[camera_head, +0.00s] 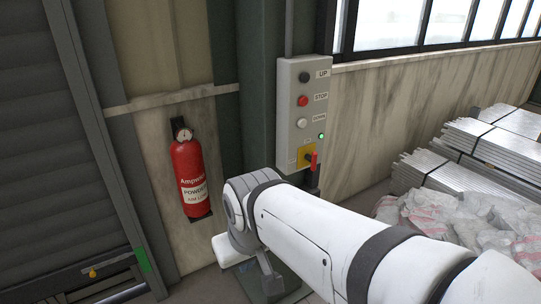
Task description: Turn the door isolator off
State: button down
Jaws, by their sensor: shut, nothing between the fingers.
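The door isolator is a red rotary handle (312,160) on a yellow plate (301,154), low on a grey control box (289,84). The handle looks roughly upright. A green lamp (321,136) above it is lit. My gripper (313,178) shows only as a small dark tip just below the red handle, in front of the box's lower right. It is shut and empty. The rest of it is hidden behind my white arm. I cannot tell whether the tip touches the handle.
Above the isolator are black UP (305,77), red STOP (303,100) and pale DOWN (302,123) buttons. A red fire extinguisher (188,175) hangs left of the post. Strapped metal bundles (470,175) and plastic-wrapped bags (440,215) lie right.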

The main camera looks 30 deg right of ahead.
aim_at(313, 160)
jog(key=u, duration=0.85)
jog(key=k, duration=1.25)
jog(key=z, duration=1.25)
jog(key=i, duration=1)
jog(key=z, duration=0.05)
